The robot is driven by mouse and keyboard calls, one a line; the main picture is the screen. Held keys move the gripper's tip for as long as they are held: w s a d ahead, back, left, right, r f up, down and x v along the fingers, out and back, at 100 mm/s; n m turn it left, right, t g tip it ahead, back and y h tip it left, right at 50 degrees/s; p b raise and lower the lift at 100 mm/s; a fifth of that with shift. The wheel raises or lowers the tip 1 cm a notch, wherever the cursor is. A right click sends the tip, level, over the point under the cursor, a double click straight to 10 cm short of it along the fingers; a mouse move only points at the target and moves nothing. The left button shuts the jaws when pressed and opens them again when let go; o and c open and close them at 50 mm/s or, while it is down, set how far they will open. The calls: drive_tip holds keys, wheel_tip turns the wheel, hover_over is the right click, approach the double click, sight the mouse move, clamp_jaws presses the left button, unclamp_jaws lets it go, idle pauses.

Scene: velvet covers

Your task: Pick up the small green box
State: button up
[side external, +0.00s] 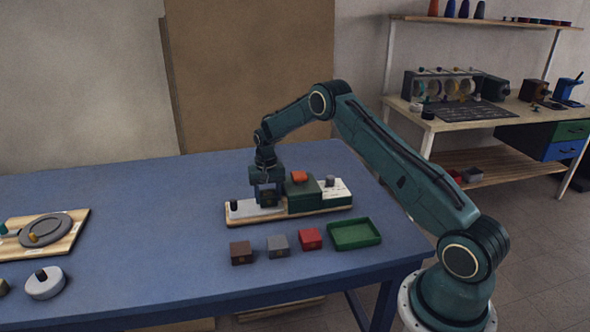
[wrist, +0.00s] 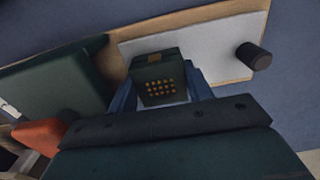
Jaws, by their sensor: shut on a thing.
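The small green box (wrist: 158,80) is dark green with a grid of orange dots on its near face. In the wrist view it sits between the two blue fingers of my gripper (wrist: 160,92), which is shut on it. In the side view my gripper (side external: 268,194) points down over the wooden board, with the box (side external: 268,197) between its fingers, low over the white plate (side external: 245,208). Whether the box touches the plate, I cannot tell.
A larger green block (side external: 303,196) with an orange knob stands close right of my gripper. A black peg (side external: 234,205) stands at the plate's left. Brown (side external: 241,252), grey (side external: 278,245) and red (side external: 310,239) boxes and a green tray (side external: 355,234) lie in front.

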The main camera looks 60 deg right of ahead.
sight(268, 194)
wheel_tip(268, 194, up, 19)
idle(0.6)
drive_tip(key=shift+r, duration=0.1)
idle(0.4)
